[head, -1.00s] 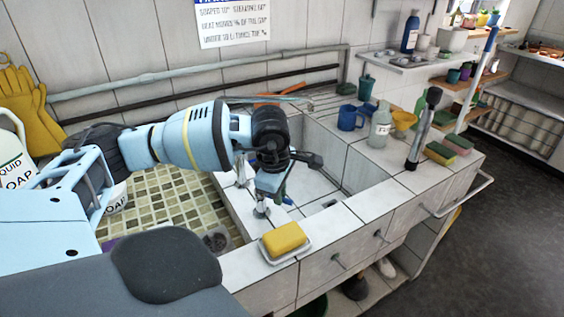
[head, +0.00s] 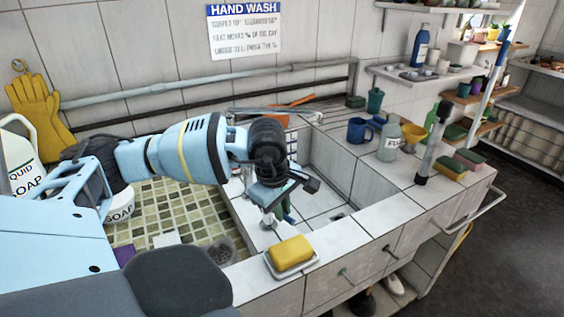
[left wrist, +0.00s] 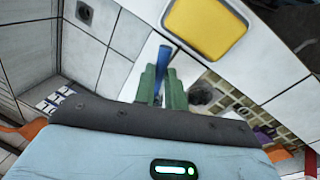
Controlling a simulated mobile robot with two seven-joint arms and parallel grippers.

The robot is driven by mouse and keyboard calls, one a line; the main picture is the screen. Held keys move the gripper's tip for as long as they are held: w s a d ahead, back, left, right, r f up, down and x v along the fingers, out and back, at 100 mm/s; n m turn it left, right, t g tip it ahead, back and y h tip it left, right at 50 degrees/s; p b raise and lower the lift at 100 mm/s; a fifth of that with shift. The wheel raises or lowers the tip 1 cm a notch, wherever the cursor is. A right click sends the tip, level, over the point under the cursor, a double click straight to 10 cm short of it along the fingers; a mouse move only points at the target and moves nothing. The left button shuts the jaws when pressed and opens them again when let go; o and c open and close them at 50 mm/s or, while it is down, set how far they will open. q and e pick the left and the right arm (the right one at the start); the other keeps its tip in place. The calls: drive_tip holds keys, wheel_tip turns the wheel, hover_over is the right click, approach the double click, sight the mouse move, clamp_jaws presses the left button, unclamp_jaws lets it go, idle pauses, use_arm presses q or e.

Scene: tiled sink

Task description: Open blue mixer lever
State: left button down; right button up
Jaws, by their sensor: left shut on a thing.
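My left gripper (head: 284,207) reaches down over the front left part of the white tiled sink basin (head: 330,190). In the left wrist view its green fingers (left wrist: 160,85) are closed on either side of the blue mixer lever (left wrist: 166,58), a slim blue bar. The lever's far end shows beyond the fingertips, and the rest is hidden between them. A metal mixer body (head: 268,218) shows beside the gripper at the basin's left wall in the head view. My right gripper is not in view.
A yellow sponge on a white dish (head: 291,253) sits on the front ledge close to the gripper. A blue mug (head: 358,130), a clear bottle (head: 389,138) and a black-topped grey upright (head: 432,143) stand along the right. Soap jugs (head: 20,155) stand at left.

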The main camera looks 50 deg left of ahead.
use_arm(q)
drive_tip(key=c, duration=1.5)
unclamp_jaws()
drive_tip(key=shift+o, duration=0.2)
drive_tip(key=shift+r, duration=0.1)
wheel_tip(320, 180, up, 8)
drive_tip(key=s, duration=0.1)
drive_tip(key=shift+s+f, duration=0.25)
drive_tip(key=shift+s, duration=0.05)
drive_tip(key=shift+d, duration=0.1)
